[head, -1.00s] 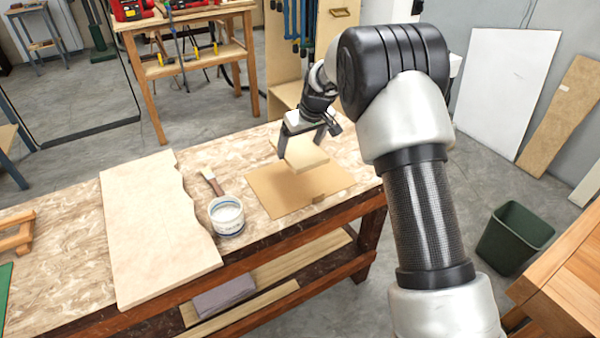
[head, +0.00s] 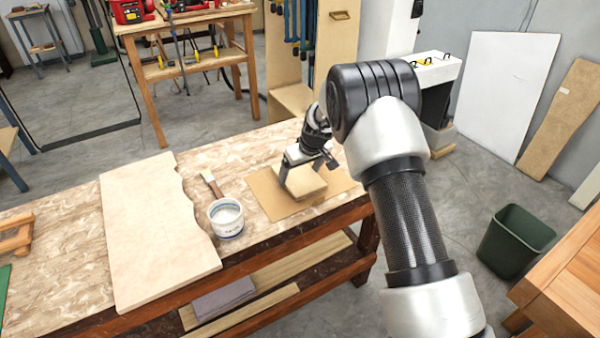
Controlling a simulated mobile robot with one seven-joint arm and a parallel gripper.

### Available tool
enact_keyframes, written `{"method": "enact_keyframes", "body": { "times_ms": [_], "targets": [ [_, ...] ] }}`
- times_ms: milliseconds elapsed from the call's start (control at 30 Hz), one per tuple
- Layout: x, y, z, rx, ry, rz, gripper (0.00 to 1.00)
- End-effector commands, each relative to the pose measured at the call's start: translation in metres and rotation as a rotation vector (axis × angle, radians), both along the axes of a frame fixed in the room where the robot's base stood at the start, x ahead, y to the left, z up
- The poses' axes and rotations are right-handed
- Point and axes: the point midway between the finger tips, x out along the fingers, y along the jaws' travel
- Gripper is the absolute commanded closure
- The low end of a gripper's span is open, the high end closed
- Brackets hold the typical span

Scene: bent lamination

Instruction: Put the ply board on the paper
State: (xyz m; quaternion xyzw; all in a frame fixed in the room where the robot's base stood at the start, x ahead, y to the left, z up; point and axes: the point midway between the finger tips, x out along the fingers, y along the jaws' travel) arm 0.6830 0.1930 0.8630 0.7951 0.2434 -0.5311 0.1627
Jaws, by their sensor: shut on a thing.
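The ply board (head: 306,182) is a small pale, squarish board in the head view. My gripper (head: 307,175) is shut on it, with a finger at its left side and the other near its far right side. The paper (head: 266,193) is a brown sheet lying flat on the workbench. The board is over the middle of the paper, very low or touching it; I cannot tell which. The board and gripper hide part of the paper.
A large pale wavy-edged board (head: 155,235) lies further left on the workbench (head: 60,238). The bench's front edge runs close to the paper.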

Motion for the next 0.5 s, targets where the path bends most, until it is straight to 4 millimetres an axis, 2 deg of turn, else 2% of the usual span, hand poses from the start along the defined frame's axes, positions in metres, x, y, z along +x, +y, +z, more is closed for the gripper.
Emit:
{"method": "enact_keyframes", "body": {
  "times_ms": [67,100,167,200,367,500],
  "targets": [
    [0.0003,0.0001,-0.0038,0.001,-0.001,0.0,0.42],
    [0.0,0.0,-0.0041,0.0,0.0,0.0,0.13],
    [0.0,0.0,-0.0028,0.0,0.0,0.0,0.03],
    [-0.0001,-0.0001,-0.0029,0.0,0.0,0.0,0.0],
    [0.0,0.0,-0.0027,0.0,0.0,0.0,0.0],
    [0.0,-0.0001,0.0046,0.0,0.0,0.0,0.0]
  ]
}}
